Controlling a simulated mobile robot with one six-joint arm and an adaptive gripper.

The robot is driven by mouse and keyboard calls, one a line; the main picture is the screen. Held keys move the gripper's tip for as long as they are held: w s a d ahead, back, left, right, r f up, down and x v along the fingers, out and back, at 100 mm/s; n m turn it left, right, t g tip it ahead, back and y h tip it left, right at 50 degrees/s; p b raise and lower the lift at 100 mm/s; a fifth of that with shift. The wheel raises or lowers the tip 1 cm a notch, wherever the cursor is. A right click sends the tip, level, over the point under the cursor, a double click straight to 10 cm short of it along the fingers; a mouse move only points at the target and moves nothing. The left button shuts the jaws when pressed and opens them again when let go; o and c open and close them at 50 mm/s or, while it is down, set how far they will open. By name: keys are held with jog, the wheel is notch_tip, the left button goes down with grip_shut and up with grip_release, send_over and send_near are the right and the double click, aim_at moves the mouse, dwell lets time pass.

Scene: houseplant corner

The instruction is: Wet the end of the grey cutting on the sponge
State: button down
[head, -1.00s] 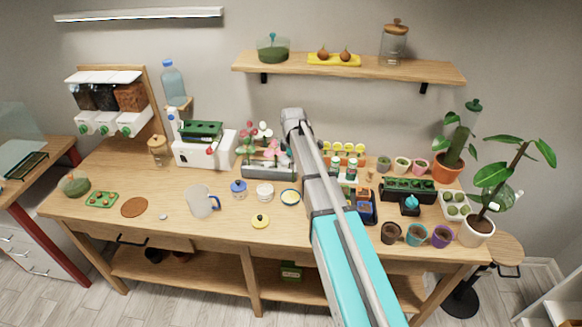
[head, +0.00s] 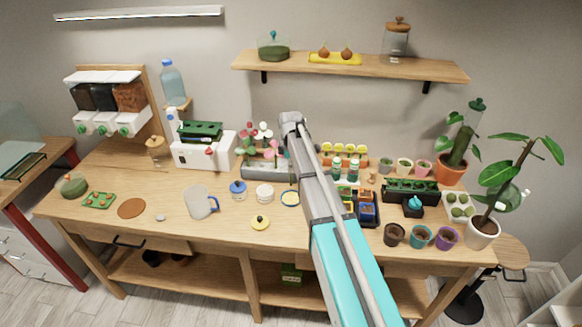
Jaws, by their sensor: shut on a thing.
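I cannot make out the grey cutting. My gripper is not visible; my arm runs up from the bottom right and its far end hides what lies behind it. A small blue-rimmed dish (head: 289,198) with a pale yellow filling stands left of my arm, partly covered by it; whether this filling is the sponge I cannot tell. A grey rack (head: 258,171) behind it holds several cuttings with red, pink, white and green tops. My arm hides its right part.
Several small pots, including a purple pot (head: 446,238), stand at the right. The table front between the mug and my arm is mostly clear.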

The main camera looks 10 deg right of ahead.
aim_at(291, 180)
jog(key=shift+f+b, duration=2.65)
jog(key=shift+f, duration=0.15)
jog(key=shift+f+b, duration=0.6)
dwell(0.9)
jog(key=shift+r, duration=0.1)
jog(key=shift+r+p, duration=3.45)
jog(key=shift+p, duration=0.1)
jog(key=shift+f+b, duration=0.6)
jog(key=shift+f, duration=0.05)
